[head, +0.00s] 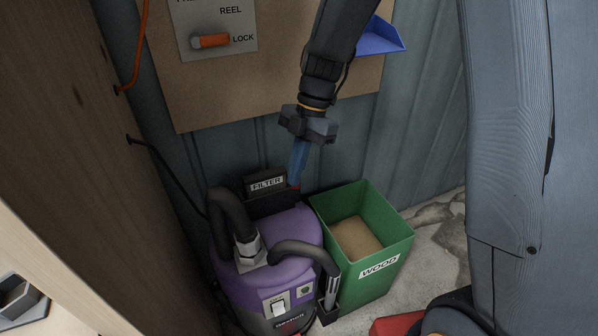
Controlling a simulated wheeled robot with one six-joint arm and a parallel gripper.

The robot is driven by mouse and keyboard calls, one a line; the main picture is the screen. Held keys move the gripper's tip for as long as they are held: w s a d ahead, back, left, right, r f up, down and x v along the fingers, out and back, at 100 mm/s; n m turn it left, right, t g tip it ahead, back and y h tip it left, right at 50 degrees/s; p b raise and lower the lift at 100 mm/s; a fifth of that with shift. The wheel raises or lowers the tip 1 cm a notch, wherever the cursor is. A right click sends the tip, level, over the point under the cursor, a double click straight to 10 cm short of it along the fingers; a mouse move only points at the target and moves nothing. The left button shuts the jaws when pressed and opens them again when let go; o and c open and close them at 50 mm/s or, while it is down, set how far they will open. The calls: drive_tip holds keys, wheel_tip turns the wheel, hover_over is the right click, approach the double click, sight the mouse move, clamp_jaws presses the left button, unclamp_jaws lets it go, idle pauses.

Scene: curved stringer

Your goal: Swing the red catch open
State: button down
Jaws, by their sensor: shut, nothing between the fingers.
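A purple vacuum (300,225) stands on the floor, with a black box labelled FILTER (266,183) at its back. A small bit of red, likely the red catch (295,187), shows at the right end of the box. My gripper (294,180) comes down from above with its blue fingers shut and nothing between them. Its tips are at or just in front of the red bit and hide most of it. I cannot tell whether they touch it or how the catch is turned.
A green bin labelled WOOD (378,266) stands close on the right of the vacuum. Black hoses (232,215) arch over the vacuum's top. A wooden panel (60,110) closes off the left. A board with an orange LOCK handle (210,41) hangs on the wall behind.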

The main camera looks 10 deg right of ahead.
wheel_tip(320, 180, up, 9)
drive_tip(key=d, duration=0.1)
drive_tip(key=shift+s+r+p, duration=0.2)
drive_tip(key=shift+p, duration=0.25)
drive_tip(key=shift+s, duration=0.1)
